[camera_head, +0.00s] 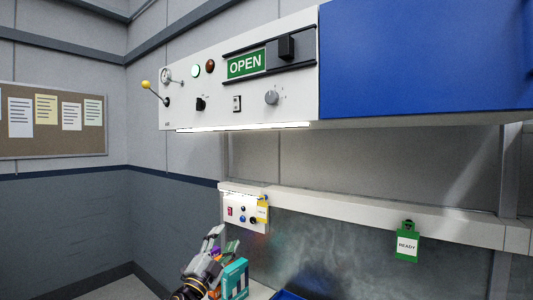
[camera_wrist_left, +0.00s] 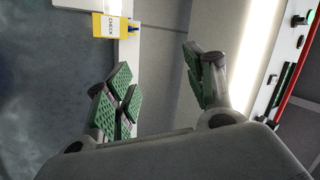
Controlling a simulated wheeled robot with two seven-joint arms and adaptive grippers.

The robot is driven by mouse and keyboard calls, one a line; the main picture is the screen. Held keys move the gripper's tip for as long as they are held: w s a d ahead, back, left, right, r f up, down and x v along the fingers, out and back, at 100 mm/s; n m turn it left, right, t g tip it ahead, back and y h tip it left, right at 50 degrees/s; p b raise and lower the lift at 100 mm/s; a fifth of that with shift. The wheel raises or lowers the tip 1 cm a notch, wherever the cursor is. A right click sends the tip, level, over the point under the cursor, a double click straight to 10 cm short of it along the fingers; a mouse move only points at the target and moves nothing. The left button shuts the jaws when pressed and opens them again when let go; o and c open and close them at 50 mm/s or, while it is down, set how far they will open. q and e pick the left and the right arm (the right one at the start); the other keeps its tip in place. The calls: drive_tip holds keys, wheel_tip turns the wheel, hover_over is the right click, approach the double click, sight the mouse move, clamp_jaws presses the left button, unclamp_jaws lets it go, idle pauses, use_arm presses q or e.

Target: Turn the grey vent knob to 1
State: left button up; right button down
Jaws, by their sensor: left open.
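The grey vent knob (camera_head: 271,97) is a small round dial on the right part of the white overhead panel (camera_head: 210,108) in the head view. Small marks surround it, too small to read, so I cannot tell its setting. My left gripper (camera_head: 225,240) is low in the head view, well below and left of the knob and apart from it. In the left wrist view the left gripper (camera_wrist_left: 158,68) has its green-padded fingers spread wide with nothing between them. The knob cannot be made out in the wrist view. My right gripper is not in view.
The panel also holds a yellow-tipped lever (camera_head: 147,85), a black knob (camera_head: 200,104), a switch (camera_head: 237,103) and an OPEN slider (camera_head: 286,48). A lit strip (camera_head: 243,127) runs beneath it. A small control box (camera_head: 237,212) and a green READY tag (camera_head: 407,246) are lower.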

use_arm(q)
drive_tip(key=s+d+r+m+g+h, duration=0.4)
drive_tip(key=s+r+m+g, duration=0.1)
drive_tip(key=r+m, duration=0.45)
drive_tip(key=s+d+r+m+g+h+b, duration=0.1)
drive_tip(key=s+d+r+m+g+h, duration=0.3)
drive_tip(key=r+m, duration=0.5)
drive_tip(key=s+d+r+m+g+h, duration=0.3)
drive_tip(key=s+d+r+m+g, duration=0.3)
drive_tip(key=r, duration=0.4)
drive_tip(key=s+a+r+t+y, duration=0.2)
drive_tip(key=a+r+y, duration=0.1)
drive_tip(key=r, duration=0.1)
drive_tip(key=s+a+r+m+t+y, duration=0.1)
drive_tip(key=a+r+t+y, duration=0.1)
drive_tip(key=r, duration=0.3)
drive_tip(key=s+a+r+m+t+y+b, duration=0.1)
drive_tip(key=s+a+r+t+y, duration=0.1)
drive_tip(key=a+r+t+y, duration=0.1)
drive_tip(key=shift+s+a+r+t+y, duration=0.4)
drive_tip(key=shift+r+t, duration=0.1)
drive_tip(key=shift+r, duration=0.25)
drive_tip(key=shift+w+d, duration=0.15)
